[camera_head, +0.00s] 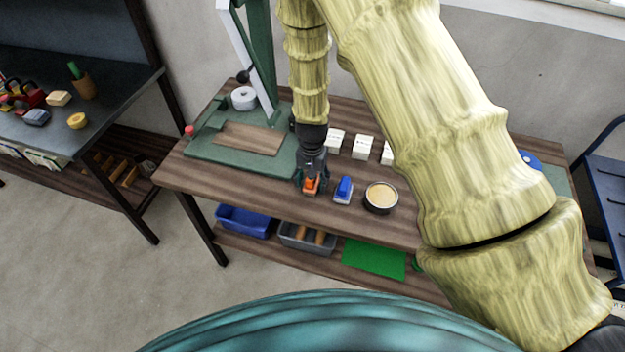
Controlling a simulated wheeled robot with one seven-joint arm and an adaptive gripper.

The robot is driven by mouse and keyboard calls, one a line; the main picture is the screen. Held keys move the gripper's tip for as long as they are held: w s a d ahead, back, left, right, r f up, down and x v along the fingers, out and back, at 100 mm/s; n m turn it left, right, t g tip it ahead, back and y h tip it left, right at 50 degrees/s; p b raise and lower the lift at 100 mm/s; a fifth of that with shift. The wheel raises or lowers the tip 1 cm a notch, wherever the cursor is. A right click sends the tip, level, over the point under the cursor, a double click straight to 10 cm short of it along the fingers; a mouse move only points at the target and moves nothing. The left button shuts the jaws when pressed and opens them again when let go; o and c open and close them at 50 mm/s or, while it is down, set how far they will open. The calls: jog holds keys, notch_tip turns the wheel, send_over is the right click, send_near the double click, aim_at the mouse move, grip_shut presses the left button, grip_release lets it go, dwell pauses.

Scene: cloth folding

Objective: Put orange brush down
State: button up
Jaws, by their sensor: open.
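The orange brush (311,187) is at the front part of the wooden table (225,186), directly below my gripper (311,180). My gripper points down with its fingers on either side of the brush, and it is open. The brush appears to be at table height, but I cannot tell whether its underside fully touches the top. My gripper hides part of the brush.
A blue brush (344,188) stands just right of the orange one, then a round tin (381,197). White boxes (362,147) stand behind. A green press (200,149) with a wooden plate is at left. Bins (243,221) sit on the lower shelf.

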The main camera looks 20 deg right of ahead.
jog(key=shift+r+b, duration=0.45)
jog(key=shift+r, duration=0.4)
jog(key=shift+s+d+r+b, duration=0.15)
jog(key=shift+r+b, duration=0.35)
jog(key=shift+r, duration=0.3)
jog(key=shift+w+d+r+b, duration=0.15)
jog(key=shift+r+b, duration=0.3)
jog(key=shift+r, duration=0.3)
jog(key=shift+s+d+r+b, duration=0.1)
jog(key=shift+r+b, duration=0.2)
jog(key=shift+r, duration=1.2)
jog(key=shift+s+r+b, duration=0.1)
jog(key=shift+r+b, duration=0.2)
jog(key=shift+r, duration=1.2)
